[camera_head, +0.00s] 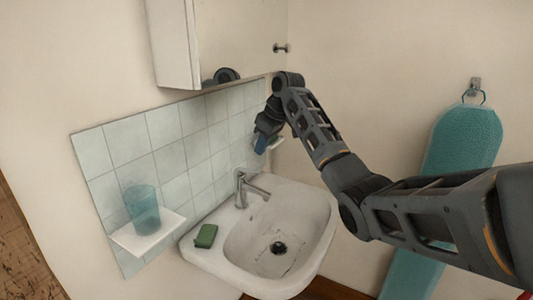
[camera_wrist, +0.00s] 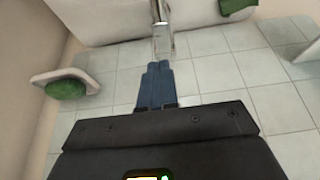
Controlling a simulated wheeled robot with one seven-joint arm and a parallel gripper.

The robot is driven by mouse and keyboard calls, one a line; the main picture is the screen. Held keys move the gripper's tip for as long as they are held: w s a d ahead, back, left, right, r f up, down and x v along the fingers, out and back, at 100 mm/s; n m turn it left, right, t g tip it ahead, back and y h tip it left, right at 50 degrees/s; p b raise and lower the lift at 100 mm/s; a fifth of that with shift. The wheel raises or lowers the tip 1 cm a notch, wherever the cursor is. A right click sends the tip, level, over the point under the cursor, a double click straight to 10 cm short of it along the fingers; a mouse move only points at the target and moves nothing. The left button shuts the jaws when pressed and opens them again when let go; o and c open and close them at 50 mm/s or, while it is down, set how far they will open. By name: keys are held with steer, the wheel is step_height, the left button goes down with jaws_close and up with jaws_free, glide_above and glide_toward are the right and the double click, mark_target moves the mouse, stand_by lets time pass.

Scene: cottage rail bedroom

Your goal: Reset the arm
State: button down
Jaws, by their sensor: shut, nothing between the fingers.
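My gripper (camera_head: 261,144) is above the far back edge of the sink, close to the tiled wall under the cabinet. In the wrist view its blue fingers (camera_wrist: 157,85) are pressed together with nothing between them. My arm reaches in from the right side of the head view, bent at several joints, with the gripper pointing downward.
The white sink (camera_head: 315,235) with its tap (camera_head: 241,188) stands below; a green sponge-like block (camera_head: 206,236) lies on its left rim. A wall shelf (camera_head: 150,237) holds a blue cup (camera_head: 142,208). A cabinet (camera_head: 235,40) hangs close above the gripper. A green item (camera_wrist: 66,89) sits on a small shelf (camera_wrist: 90,77). A teal ironing board (camera_head: 455,150) hangs at right.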

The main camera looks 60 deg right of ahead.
steer(key=w+b+v, duration=0.1)
steer(key=v, duration=0.7)
steer(key=shift+r, duration=0.3)
